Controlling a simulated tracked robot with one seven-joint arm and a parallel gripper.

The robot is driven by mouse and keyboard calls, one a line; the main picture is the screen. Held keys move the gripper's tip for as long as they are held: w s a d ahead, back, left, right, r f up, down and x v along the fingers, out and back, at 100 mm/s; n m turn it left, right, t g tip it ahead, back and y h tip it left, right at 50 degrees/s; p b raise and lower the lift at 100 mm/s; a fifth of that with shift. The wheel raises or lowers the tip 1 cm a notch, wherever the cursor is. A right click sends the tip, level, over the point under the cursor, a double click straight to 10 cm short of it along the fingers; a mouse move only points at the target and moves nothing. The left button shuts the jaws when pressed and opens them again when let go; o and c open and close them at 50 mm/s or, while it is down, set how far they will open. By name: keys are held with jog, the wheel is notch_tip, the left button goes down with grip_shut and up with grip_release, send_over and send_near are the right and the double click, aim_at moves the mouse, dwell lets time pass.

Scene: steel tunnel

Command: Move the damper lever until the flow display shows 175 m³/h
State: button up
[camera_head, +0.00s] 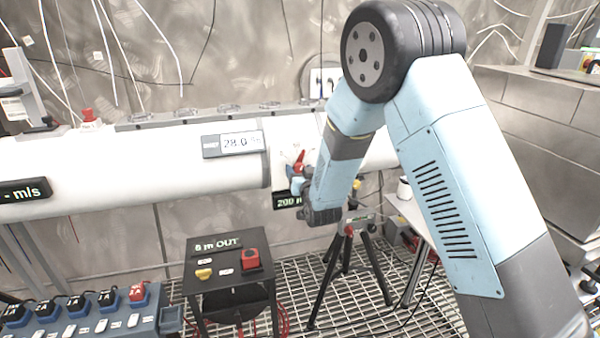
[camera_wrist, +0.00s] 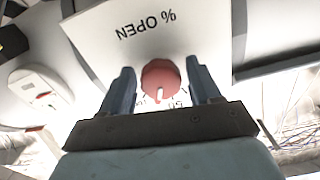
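The damper lever (camera_head: 299,160) shows as a red handle on the white duct in the head view. In the wrist view its round red end (camera_wrist: 161,76) stands between the two fingers of my gripper (camera_wrist: 160,84), with a gap on each side. My gripper is open around it and not closed on it. A white plate (camera_wrist: 130,35) marked "% OPEN" lies behind the lever, its scale partly hidden. The flow display (camera_head: 286,201) below the lever reads "200", with the rest of its text covered by my gripper.
A black stand (camera_head: 230,272) with a red button, a tripod (camera_head: 350,255) and a blue socket box (camera_head: 85,318) stand below. A bench (camera_head: 420,215) is at right.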

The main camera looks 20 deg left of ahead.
jog(key=c, duration=0.8)
jog(key=shift+c, duration=0.2)
jog(key=shift+n, duration=0.4)
jog(key=o, duration=1.1)
jog(key=shift+c, duration=0.2)
jog(key=shift+s, duration=0.1)
jog(key=v, duration=1.3)
jog(key=shift+s, duration=0.3)
jog(key=shift+d+f, duration=0.1)
jog(key=shift+d, duration=0.05)
